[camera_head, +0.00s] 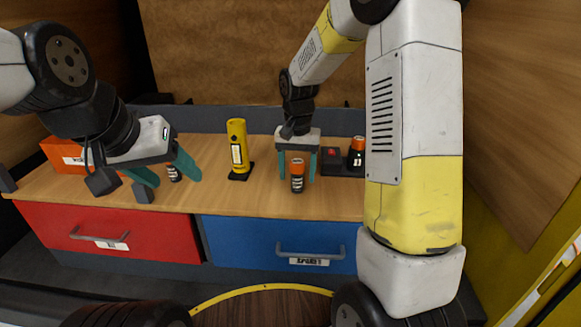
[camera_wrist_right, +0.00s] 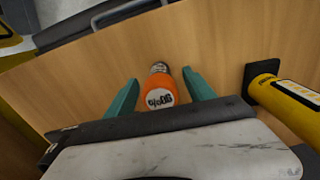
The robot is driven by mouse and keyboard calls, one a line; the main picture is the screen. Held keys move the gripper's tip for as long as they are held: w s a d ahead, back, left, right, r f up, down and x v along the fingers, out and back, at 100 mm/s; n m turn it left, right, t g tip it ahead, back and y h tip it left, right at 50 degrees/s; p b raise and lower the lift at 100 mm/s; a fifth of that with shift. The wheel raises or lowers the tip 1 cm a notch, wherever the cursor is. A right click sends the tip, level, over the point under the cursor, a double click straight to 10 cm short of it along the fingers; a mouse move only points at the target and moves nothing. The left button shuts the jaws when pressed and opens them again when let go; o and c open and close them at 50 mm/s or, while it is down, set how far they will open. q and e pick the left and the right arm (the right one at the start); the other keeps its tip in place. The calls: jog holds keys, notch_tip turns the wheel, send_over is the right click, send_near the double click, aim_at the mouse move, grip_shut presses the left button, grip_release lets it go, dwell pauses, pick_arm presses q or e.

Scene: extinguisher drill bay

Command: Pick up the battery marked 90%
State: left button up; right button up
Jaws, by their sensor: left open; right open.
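An orange and black battery (camera_head: 297,178) stands on the workbench near its front edge, between the two teal fingers of my right gripper (camera_head: 298,172). In the right wrist view its orange top (camera_wrist_right: 158,93) carries an upside-down label that appears to read 90%. My right gripper (camera_wrist_right: 161,92) is open there, with a gap on both sides of the battery.
A yellow flashlight-like cylinder (camera_head: 237,147) stands on a black base between my grippers. The black box (camera_head: 329,160) has a red button. An orange box (camera_head: 62,154) is at the left. Red (camera_head: 120,234) and blue (camera_head: 280,242) drawers are below the bench top.

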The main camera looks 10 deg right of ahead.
jog(key=shift+f, duration=0.2)
grip_shut()
jog(key=shift+r, duration=0.1)
